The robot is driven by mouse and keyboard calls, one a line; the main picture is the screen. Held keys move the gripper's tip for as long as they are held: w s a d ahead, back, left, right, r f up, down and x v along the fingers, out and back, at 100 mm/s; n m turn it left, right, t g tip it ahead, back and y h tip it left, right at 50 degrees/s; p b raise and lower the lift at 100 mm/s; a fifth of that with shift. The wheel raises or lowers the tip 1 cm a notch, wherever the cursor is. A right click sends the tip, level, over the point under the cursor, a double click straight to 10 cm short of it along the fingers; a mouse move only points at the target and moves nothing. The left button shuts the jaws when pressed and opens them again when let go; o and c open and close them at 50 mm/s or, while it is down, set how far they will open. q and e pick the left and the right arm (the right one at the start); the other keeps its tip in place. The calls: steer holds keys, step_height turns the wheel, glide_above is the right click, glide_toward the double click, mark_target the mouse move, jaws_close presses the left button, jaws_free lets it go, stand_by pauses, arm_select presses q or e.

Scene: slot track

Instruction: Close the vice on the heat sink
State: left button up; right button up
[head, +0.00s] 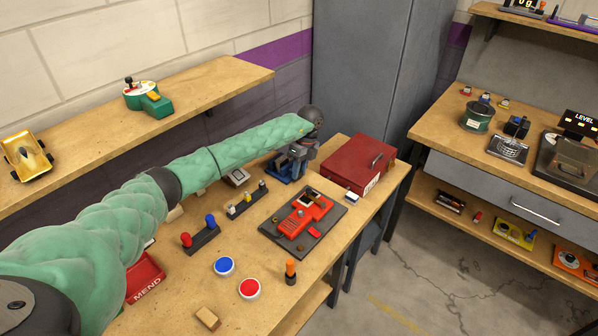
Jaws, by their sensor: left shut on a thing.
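The blue vice (285,168) stands near the back of the workbench, partly covered by my left arm's wrist and gripper. My left gripper (298,157) points down at the vice from above its right side. It appears shut on a part of the vice, but its fingertips are too small and covered to tell which part. I cannot make out the heat sink clearly; it may be hidden in or behind the vice. How far apart the vice jaws are cannot be told. My right gripper is not in view.
A red toolbox (359,164) stands close to the right of the vice. A dark mat (273,231) with a red device (303,211) lies in front. A small grey box (236,177) and a rack (247,203) are to the left. A wooden shelf (205,93) runs behind my arm.

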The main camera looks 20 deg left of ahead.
arm_select(q)
steer(key=o, duration=0.8)
steer(key=shift+o, duration=0.8)
steer(key=shift+w+r, duration=0.1)
steer(key=shift+r, duration=0.05)
steer(key=shift+w+r+b, duration=0.15)
steer(key=shift+r+b, duration=0.15)
steer(key=shift+b, duration=0.05)
steer(key=b+v, duration=0.2)
steer(key=v, duration=0.4)
steer(key=shift+r, duration=0.3)
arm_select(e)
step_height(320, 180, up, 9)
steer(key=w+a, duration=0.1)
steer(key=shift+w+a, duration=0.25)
